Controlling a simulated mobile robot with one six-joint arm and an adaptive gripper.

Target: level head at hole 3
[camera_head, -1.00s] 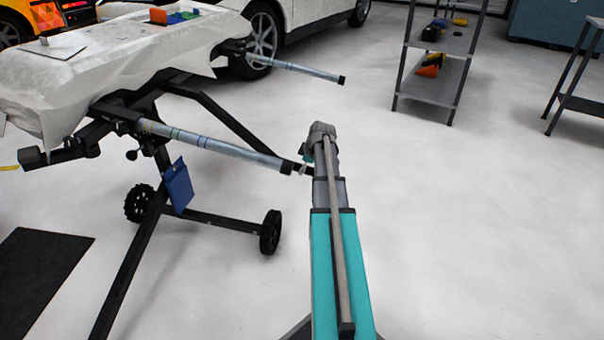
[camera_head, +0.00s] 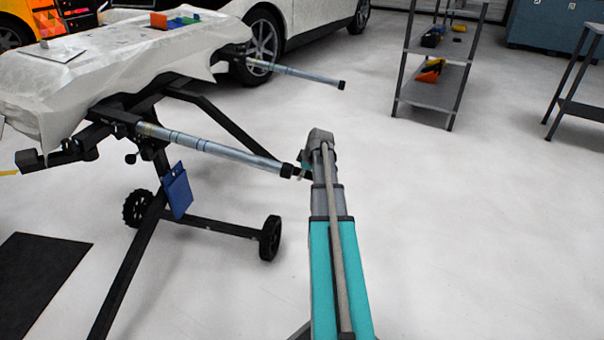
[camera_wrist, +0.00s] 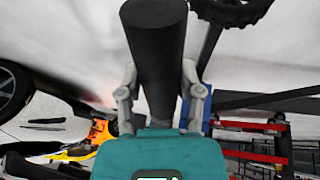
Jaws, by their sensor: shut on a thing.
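A black folding stand (camera_head: 150,150) has two grey metal poles. The near pole (camera_head: 215,148) points right and slopes slightly down; the far pole (camera_head: 300,72) points right behind it. My gripper (camera_wrist: 158,100) is shut on the black end of the near pole. In the wrist view this thick black end (camera_wrist: 155,45) runs between the two grey fingers. In the head view my gripper (camera_head: 304,168) is small and partly hidden by my wrist. Pale thin rings show along the near pole, but I cannot make out hole numbers. The stand's pivot is partly hidden under the draped panel.
A pale wrapped panel (camera_head: 120,60) lies across the stand's top, with small coloured blocks (camera_head: 172,20) on it. A blue pouch (camera_head: 176,190) hangs from the frame. A dark mat (camera_head: 40,270) lies left.

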